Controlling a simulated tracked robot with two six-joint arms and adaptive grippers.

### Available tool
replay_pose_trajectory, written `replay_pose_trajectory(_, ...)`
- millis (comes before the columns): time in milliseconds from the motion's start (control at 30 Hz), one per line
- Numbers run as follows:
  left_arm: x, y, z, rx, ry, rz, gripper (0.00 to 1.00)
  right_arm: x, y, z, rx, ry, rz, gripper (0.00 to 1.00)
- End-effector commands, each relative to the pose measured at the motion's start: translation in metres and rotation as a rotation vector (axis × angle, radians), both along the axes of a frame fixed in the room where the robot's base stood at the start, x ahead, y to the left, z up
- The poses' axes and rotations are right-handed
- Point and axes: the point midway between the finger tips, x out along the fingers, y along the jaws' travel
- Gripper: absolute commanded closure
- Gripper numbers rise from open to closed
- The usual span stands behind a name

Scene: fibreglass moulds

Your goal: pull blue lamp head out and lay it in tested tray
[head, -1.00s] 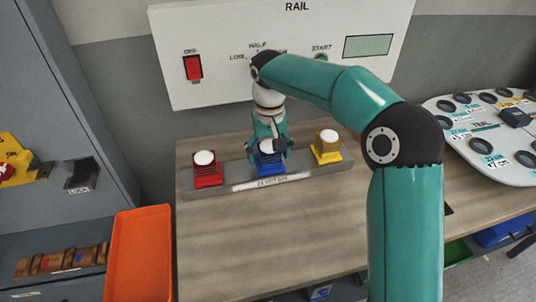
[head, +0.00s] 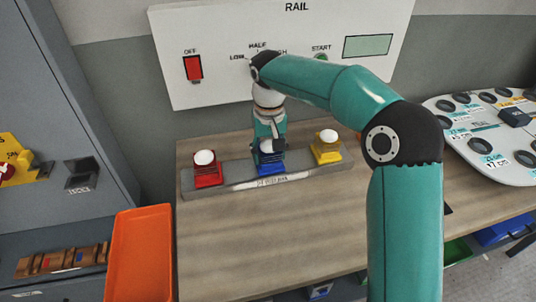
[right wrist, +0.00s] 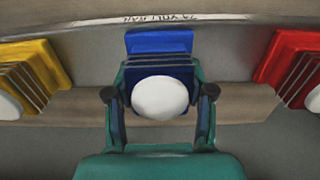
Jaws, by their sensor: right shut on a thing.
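The blue lamp head (head: 270,169) has a white dome and stands in the middle of a grey rail bar (head: 225,181) on the bench. My right gripper (head: 268,150) comes down on it from above and behind. In the right wrist view my right gripper (right wrist: 160,97) has one finger on each side of the blue lamp head (right wrist: 159,70), shut on it below the white dome. I cannot tell whether it is raised from its seat. An orange tray (head: 140,255) stands at the lower left; no tested label is readable on it. My left gripper is not in view.
A red lamp (head: 206,172) and a yellow lamp (head: 327,150) flank the blue one on the bar. A white control panel (head: 225,75) is behind. The wooden bench (head: 270,235) is clear in front. A white gauge board (head: 490,130) is at right.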

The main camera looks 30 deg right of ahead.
Motion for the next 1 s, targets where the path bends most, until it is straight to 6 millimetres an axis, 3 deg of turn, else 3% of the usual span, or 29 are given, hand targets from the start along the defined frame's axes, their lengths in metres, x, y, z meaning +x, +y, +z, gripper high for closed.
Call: replay_pose_trajectory(1000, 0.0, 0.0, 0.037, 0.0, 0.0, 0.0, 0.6, 0.0, 0.001, 0.04, 0.0, -0.001, 0.001, 1.0)
